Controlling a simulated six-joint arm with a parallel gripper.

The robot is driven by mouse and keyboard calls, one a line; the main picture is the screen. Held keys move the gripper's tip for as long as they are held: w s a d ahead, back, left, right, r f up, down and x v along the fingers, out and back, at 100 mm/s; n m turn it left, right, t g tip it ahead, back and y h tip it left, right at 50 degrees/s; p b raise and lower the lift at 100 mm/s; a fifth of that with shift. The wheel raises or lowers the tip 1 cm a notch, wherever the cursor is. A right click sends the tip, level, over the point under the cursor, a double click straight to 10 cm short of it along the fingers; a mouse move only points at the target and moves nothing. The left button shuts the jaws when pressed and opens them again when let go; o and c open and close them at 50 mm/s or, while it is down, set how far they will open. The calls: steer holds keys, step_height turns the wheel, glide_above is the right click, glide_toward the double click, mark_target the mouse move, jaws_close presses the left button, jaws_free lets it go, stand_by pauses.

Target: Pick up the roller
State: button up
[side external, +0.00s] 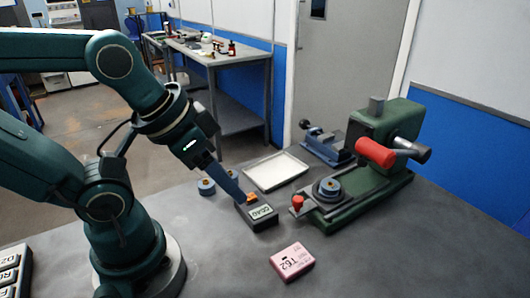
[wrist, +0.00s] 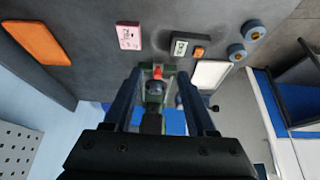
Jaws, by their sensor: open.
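No piece is plainly a loose roller. The likeliest is a red cylinder (side external: 375,152) with a grey end, sticking out from the upper part of the green machine (side external: 395,185) at the right. My gripper (side external: 240,194) is left of the machine, and in the side view its fingers overlap the dark meter box (side external: 262,215). I cannot tell its height above it. In the wrist view my gripper (wrist: 160,72) has its fingers wide apart with nothing between them. The machine (wrist: 155,98) with a red part (wrist: 157,72) shows beyond them.
Blue discs (side external: 206,186) sit behind my fingers. A white tray (side external: 275,170) and a blue vise (side external: 325,146) are farther back. A pink box (side external: 292,262) lies nearer the front. An orange slab (wrist: 38,42) shows in the wrist view. The front right tabletop is clear.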

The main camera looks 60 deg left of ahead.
steer(key=o, duration=0.5)
